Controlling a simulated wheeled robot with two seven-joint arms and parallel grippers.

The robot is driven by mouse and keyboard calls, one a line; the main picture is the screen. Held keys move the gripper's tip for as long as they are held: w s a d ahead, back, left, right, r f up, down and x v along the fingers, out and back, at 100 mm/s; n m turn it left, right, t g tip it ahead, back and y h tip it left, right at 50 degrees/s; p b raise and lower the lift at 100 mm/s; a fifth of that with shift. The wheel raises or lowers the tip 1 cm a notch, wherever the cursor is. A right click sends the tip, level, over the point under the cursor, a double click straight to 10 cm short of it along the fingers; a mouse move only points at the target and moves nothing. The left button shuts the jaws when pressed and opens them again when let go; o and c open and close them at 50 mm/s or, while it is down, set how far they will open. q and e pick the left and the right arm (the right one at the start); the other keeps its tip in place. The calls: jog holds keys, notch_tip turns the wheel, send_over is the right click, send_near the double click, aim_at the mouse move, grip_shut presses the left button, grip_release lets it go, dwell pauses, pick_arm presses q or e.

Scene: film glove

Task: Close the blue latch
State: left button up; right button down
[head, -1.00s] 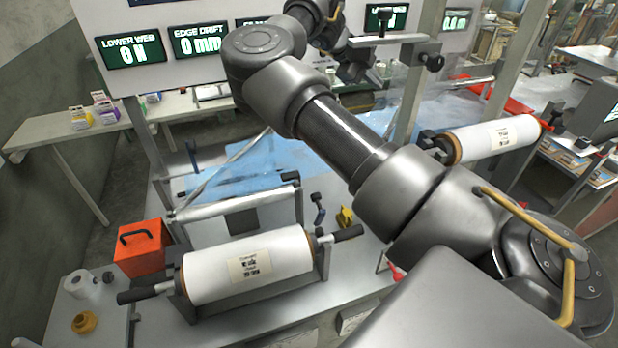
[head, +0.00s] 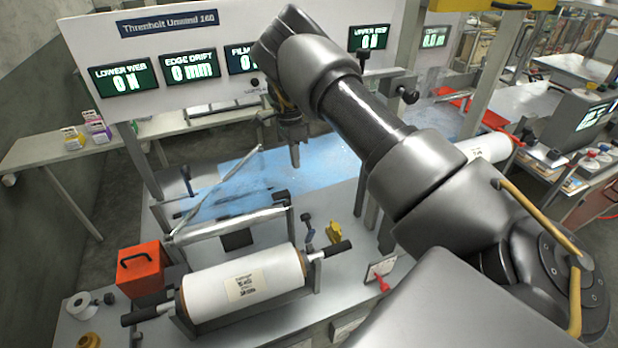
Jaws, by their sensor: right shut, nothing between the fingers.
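Two upright dark blue levers stand on the film machine, and I cannot tell which is the blue latch. One lever (head: 307,228) stands by the right end of the front roller, behind the white film roll (head: 243,284). My right gripper (head: 294,158) points down over the blue film, shut and empty, between the two levers and farther back. It appears apart from both. My left gripper is out of view.
An orange box (head: 139,274) stands left of the roll. A yellow block (head: 333,232) and a red-handled part (head: 381,277) sit on the bench to the right. The sign panel (head: 190,60) rises behind. My right arm crosses the upper right.

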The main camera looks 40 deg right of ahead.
jog(key=s+a+f+b, duration=0.3)
jog(key=s+f+b, duration=0.3)
jog(key=f+b, duration=0.3)
jog(key=shift+x, duration=1.05)
jog(key=shift+w+d, duration=0.1)
jog(key=shift+d, duration=0.15)
